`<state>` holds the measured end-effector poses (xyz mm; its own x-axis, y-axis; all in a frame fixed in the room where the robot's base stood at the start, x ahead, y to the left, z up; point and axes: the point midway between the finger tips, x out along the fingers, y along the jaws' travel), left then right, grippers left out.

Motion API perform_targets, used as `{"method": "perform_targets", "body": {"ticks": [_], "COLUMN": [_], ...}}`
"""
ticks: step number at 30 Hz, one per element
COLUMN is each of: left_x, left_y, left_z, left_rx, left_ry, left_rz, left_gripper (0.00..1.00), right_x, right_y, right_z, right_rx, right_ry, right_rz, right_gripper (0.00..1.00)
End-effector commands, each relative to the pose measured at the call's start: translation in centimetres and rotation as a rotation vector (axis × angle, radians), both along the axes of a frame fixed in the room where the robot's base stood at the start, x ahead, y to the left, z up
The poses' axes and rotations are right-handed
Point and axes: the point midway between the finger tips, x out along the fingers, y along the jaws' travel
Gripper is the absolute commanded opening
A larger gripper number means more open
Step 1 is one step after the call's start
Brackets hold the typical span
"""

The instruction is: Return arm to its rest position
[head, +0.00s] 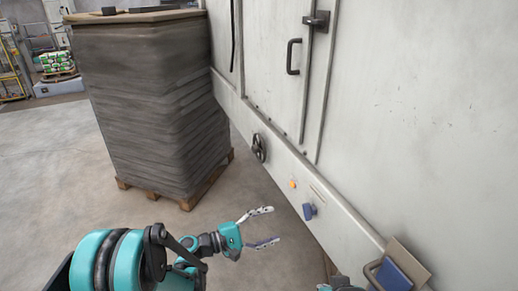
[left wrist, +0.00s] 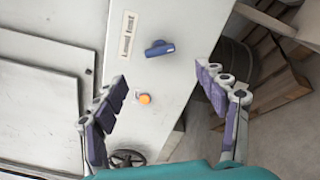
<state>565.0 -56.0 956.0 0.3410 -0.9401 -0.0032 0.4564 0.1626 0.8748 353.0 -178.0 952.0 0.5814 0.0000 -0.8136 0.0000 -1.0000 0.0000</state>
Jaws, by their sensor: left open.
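My left arm comes in from the lower left of the head view. My left gripper (head: 274,226) is open and empty, its two fingers spread apart and pointing right toward the lower part of the white machine (head: 400,110). In the left wrist view the open fingers (left wrist: 161,72) frame the machine panel, with nothing between them but air. A blue knob (head: 309,211) and an orange button (head: 293,184) sit on that panel, apart from the fingers. A small teal and grey part shows at the bottom edge of the head view; no right gripper fingers can be made out.
A black handwheel (head: 258,147) is on the machine's lower side. A dark wrapped stack (head: 150,105) stands on a wooden pallet (head: 190,200) left of the machine. A blue and tan item (head: 398,275) is at the lower right. Concrete floor (head: 50,170) is clear at left.

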Motion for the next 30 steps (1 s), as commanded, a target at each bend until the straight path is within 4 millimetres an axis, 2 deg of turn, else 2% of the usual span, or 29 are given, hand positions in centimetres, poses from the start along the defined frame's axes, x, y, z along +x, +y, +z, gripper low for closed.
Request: {"method": "perform_targets", "body": {"ticks": [5,8,14,23,30], "left_x": [-0.6,-1.4,-4.2,-9.8,-15.0], "left_y": [0.2,0.8,3.3,9.2,15.3], "left_z": [0.5,0.8,1.0,0.6,0.1], "left_rx": [0.096,0.222,0.519,0.964,1.319], "left_ry": [-0.027,-0.064,-0.158,-0.307,-0.429], "left_rz": [0.014,0.029,0.046,0.031,-0.023], "left_gripper": [0.72,0.72,0.72,0.72,0.72], "right_x": [0.0,0.0,0.0,0.0,0.0], "right_y": [0.0,0.0,0.0,0.0,0.0], "right_z": [0.0,0.0,0.0,0.0,0.0], "right_rx": [0.000,0.000,0.000,0.000,0.000], "right_ry": [0.000,0.000,0.000,0.000,0.000], "right_rz": [0.000,0.000,0.000,0.000,0.000], "right_gripper": [0.00,0.00,0.00,0.00,0.00]}}
